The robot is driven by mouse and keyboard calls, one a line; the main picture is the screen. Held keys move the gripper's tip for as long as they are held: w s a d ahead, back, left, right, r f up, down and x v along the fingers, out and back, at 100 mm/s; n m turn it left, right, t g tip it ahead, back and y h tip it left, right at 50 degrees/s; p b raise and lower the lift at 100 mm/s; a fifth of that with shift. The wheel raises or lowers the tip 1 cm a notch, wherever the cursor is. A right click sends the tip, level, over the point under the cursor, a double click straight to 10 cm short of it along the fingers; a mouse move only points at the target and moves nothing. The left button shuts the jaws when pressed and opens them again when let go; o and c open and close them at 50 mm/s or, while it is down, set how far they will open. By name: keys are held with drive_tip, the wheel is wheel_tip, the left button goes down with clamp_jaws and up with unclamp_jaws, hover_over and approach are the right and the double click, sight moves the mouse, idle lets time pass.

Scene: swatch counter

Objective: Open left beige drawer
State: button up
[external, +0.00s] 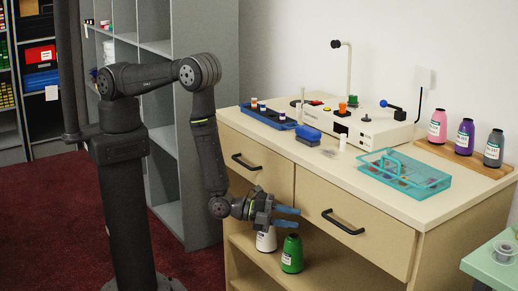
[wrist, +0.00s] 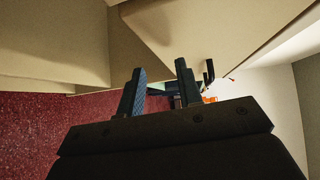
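The left beige drawer (external: 232,146) is in the counter front in the external view. It looks closed, with a dark bar handle (external: 247,163) at its middle. My gripper (external: 288,216) is in front of the counter, below and to the right of that handle. Its two blue fingers are apart with nothing between them, as also shows in the wrist view (wrist: 161,85). In the wrist view, beige panels fill the top, and a dark handle (wrist: 209,72) shows just right of the fingers; I cannot tell which drawer it belongs to.
The right beige drawer (external: 380,238) looks closed. A white bottle (external: 266,240) and a green bottle (external: 292,255) stand on the open shelf below, close to my gripper. A teal basket (external: 404,174) and a white device (external: 365,126) sit on the countertop. Red carpet lies left.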

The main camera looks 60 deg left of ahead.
sight(238, 161)
drive_tip(key=a+f+n+g+y, duration=0.1)
drive_tip(key=a+f+y, duration=0.2)
drive_tip(key=a+f, duration=0.95)
drive_tip(key=w+a+f+n+g+y, duration=0.15)
drive_tip(key=a+y, duration=0.25)
drive_tip(key=a, duration=0.4)
drive_tip(key=w+a+f+n+g+y, duration=0.1)
drive_tip(key=w+a+f+n+y, duration=0.2)
drive_tip(key=a, duration=0.5)
drive_tip(key=s+a+n+g+y, duration=0.2)
drive_tip(key=s+a+n+g, duration=0.3)
drive_tip(key=a, duration=0.4)
drive_tip(key=s+a+n+g+y, duration=0.1)
drive_tip(key=s+a+n+g, duration=0.4)
drive_tip(key=a, duration=0.5)
drive_tip(key=s+d+r+n+g+h, duration=0.1)
drive_tip(key=s+r+n+g+h, duration=0.3)
drive_tip(key=s+r+n+h, duration=0.45)
drive_tip(key=w+r+n+t+h, duration=0.45)
drive_tip(key=r+n, duration=0.25)
drive_tip(key=r, duration=0.3)
drive_tip(key=w+r+n+t+h, duration=0.3)
drive_tip(key=w+r+n+t, duration=0.25)
drive_tip(key=r, duration=0.35)
drive_tip(key=shift+n+t, duration=0.25)
drive_tip(key=shift+n, duration=0.2)
drive_tip(key=shift+s+x, duration=0.15)
drive_tip(key=shift+x, duration=4.15)
drive_tip(key=shift+s+x, duration=0.1)
drive_tip(key=shift+x, duration=4.2)
